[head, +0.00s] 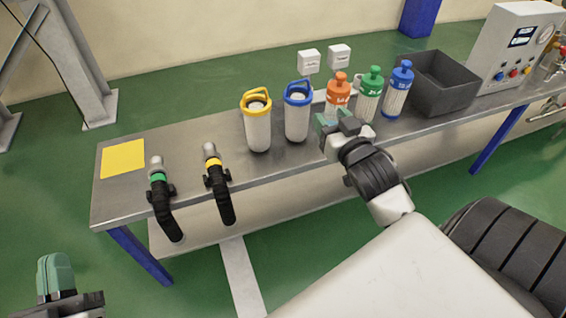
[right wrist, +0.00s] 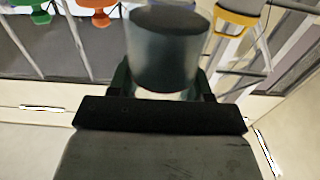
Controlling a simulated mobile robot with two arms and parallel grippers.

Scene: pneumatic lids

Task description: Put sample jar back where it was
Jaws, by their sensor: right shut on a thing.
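The jar (right wrist: 168,55) shows in the right wrist view as a smoky, see-through cylinder with a dark round end. It stands out between the two fingers of my right gripper (right wrist: 160,92), which is shut on it. In the head view my right gripper (head: 338,130) is over the bench's front edge, in front of the orange bottle and to the right of the blue-ringed canister. The jar is mostly hidden there by the gripper. My left gripper (head: 56,274) is low at the left, away from the bench; its finger opening cannot be made out.
A yellow-ringed canister (head: 257,127) and a blue-ringed canister (head: 297,118) stand mid-bench. Orange (head: 337,99), green (head: 368,100) and blue (head: 397,95) bottles stand behind my right gripper. A grey bin (head: 445,95), yellow mat (head: 122,158) and two black hoses (head: 165,212) flank them.

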